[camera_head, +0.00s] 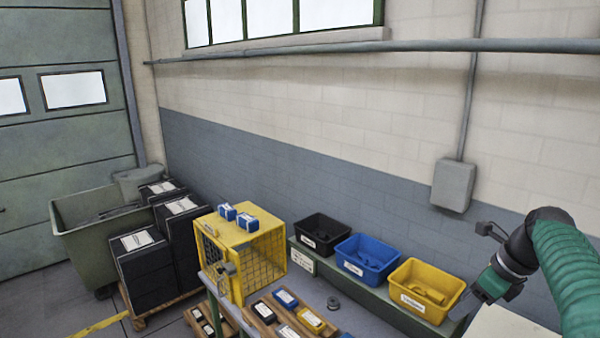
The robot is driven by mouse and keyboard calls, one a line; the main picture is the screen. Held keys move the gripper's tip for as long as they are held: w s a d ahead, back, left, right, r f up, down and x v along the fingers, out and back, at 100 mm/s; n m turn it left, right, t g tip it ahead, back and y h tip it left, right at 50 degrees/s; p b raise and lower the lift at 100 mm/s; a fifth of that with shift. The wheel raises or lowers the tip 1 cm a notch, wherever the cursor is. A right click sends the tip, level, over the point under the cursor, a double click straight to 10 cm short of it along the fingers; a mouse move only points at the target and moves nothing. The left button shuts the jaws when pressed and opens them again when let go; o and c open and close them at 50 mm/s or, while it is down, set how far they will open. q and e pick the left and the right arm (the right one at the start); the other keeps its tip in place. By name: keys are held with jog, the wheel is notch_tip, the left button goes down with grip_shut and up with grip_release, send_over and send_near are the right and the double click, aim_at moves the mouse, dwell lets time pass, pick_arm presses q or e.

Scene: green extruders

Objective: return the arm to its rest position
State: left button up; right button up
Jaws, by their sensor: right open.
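My right arm comes in from the right edge, with a green ribbed sleeve and a black wrist. Its gripper (463,306) hangs at the right, just right of the yellow bin (425,289) in the picture. The jaws are open, seen small and partly side-on, and I see nothing held in them. My left arm and gripper do not show.
A black bin (320,233), a blue bin (367,258) and the yellow bin stand on a green ledge along the wall. A yellow mesh cage (240,251) carries two blue boxes. Boxes on wooden boards lie on the table in front. A pale surface (508,325) lies below my gripper.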

jog(key=s+a+f+n+h+b, duration=0.1)
jog(key=a+f+n+b, duration=0.25)
jog(key=f, duration=0.25)
jog(key=s+a+f+n+b, duration=0.1)
jog(key=a+f+n+b, duration=0.1)
jog(key=a+f+n, duration=0.3)
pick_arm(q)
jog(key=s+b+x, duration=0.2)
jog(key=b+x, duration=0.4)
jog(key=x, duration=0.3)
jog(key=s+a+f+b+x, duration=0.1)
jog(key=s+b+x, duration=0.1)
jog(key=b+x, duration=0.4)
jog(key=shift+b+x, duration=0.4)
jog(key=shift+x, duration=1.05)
pick_arm(e)
jog(key=s+a+f+n, duration=0.3)
jog(key=s+f+n, duration=0.3)
jog(key=f, duration=0.4)
jog(key=s+a+f+n+h, duration=0.1)
jog(key=s+a+f+n, duration=0.2)
jog(key=s+f+n, duration=0.4)
jog(key=s+a+f+n+g, duration=0.1)
jog(key=s+f+n, duration=0.5)
jog(key=f, duration=0.6)
jog(key=shift+s+a+f+n+h, duration=0.35)
jog(key=shift+s+a+h, duration=0.05)
jog(key=shift+s+a, duration=0.5)
